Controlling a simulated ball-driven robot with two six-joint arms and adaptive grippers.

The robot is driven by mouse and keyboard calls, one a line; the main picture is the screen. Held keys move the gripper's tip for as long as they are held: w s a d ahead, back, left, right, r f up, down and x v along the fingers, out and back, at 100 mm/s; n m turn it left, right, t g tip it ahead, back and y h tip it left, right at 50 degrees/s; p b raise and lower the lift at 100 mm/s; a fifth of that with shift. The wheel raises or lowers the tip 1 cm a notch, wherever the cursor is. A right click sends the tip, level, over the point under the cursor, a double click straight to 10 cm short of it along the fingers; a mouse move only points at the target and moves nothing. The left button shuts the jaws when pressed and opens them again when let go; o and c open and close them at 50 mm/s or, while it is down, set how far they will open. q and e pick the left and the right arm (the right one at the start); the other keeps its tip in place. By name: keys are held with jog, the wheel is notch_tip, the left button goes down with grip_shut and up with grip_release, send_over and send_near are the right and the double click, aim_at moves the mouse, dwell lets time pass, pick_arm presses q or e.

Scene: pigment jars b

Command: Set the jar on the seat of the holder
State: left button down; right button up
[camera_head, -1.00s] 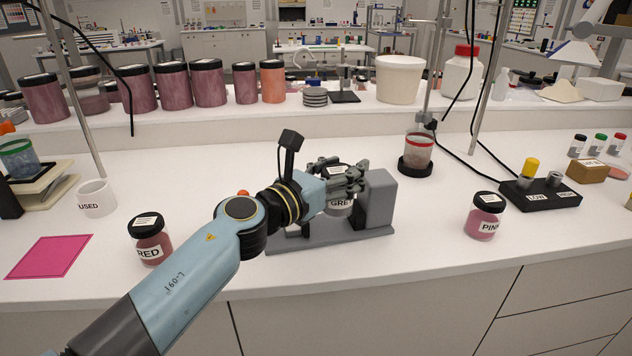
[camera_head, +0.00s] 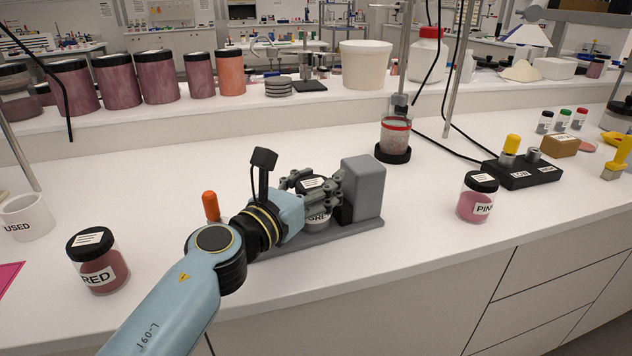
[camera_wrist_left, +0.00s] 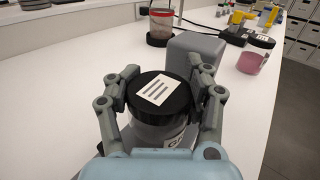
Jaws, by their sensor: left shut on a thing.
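The jar (camera_head: 318,214) is clear with a black lid and a label starting "GRE"; its lid (camera_wrist_left: 160,94) fills the middle of the left wrist view. My left gripper (camera_head: 325,188) is shut on it, one finger on each side near the lid. The jar looks upright. The grey holder (camera_head: 363,188) has a tall block to the right of the jar and a flat base (camera_head: 345,232) below it. The seat is hidden behind my gripper and the jar, so I cannot tell whether the jar's bottom touches it. My right gripper is not in view.
A RED jar (camera_head: 98,262) and a white USED cup (camera_head: 28,217) stand at left. A PINK jar (camera_head: 477,197) stands at right, near a black control box (camera_head: 521,170). A red-rimmed jar (camera_head: 395,135) sits on a black base behind the holder. The counter in front of the holder is narrow.

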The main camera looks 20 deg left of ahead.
pick_arm(q)
jog(key=c, duration=0.6)
grip_release()
jog(key=shift+a+f, duration=0.1)
jog(key=shift+a, duration=0.05)
jog(key=shift+c, duration=0.2)
jog(key=shift+o, duration=1.4)
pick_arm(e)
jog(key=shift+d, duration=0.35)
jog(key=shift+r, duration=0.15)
pick_arm(q)
jog(key=v, duration=0.8)
jog(key=b+v, duration=0.1)
jog(key=v, duration=0.3)
jog(key=shift+r, duration=0.25)
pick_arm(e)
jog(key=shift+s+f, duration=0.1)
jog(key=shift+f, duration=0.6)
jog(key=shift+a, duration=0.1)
